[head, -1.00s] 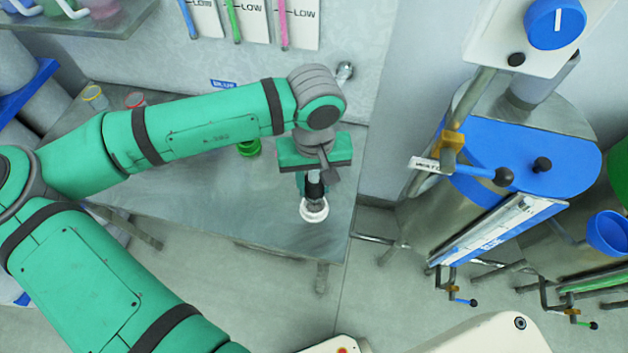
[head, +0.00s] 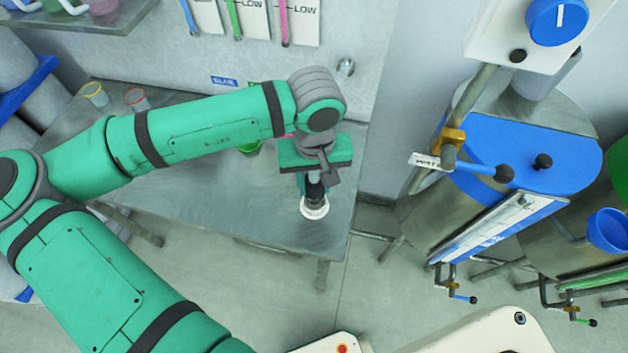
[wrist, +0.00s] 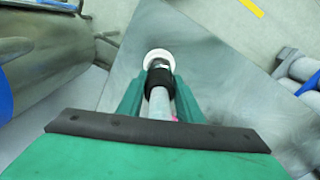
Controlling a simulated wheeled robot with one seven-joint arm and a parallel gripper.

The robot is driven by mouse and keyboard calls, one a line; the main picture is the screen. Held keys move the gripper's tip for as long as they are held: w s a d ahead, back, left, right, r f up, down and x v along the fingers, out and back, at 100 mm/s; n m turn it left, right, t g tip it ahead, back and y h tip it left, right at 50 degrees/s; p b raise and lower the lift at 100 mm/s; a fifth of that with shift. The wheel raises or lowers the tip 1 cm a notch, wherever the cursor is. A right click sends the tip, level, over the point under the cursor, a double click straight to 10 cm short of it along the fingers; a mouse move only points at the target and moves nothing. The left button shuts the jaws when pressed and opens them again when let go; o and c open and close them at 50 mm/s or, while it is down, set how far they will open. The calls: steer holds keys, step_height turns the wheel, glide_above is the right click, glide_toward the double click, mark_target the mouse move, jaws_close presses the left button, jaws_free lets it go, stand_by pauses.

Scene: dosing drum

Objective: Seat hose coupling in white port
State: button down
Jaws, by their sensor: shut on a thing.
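My gripper (head: 313,184) is shut on the hose coupling (head: 315,194), a black collar with a metal end, above the right front part of the steel table. In the wrist view, the coupling (wrist: 158,80) sits between the green fingers, with a pale hose running back toward the palm. The white port (head: 314,211) is a white ring directly beyond the coupling's metal end. It also shows in the wrist view (wrist: 158,57). The metal end overlaps the ring in both views; I cannot tell how deep it sits. The coupling looks roughly upright.
The steel table (head: 210,205) is mostly clear around the port. A green ring-like item (head: 250,147) lies partly behind my arm. Two small cups, yellow-rimmed (head: 95,94) and red-rimmed (head: 135,98), stand at the back left. A blue-lidded drum (head: 520,150) stands to the right.

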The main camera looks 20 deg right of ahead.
steer(key=shift+f, duration=0.9)
stand_by(0.8)
steer(key=shift+f, duration=1)
steer(key=c, duration=1.2)
jaws_free()
steer(key=shift+r, duration=0.15)
steer(key=shift+r, duration=3.4)
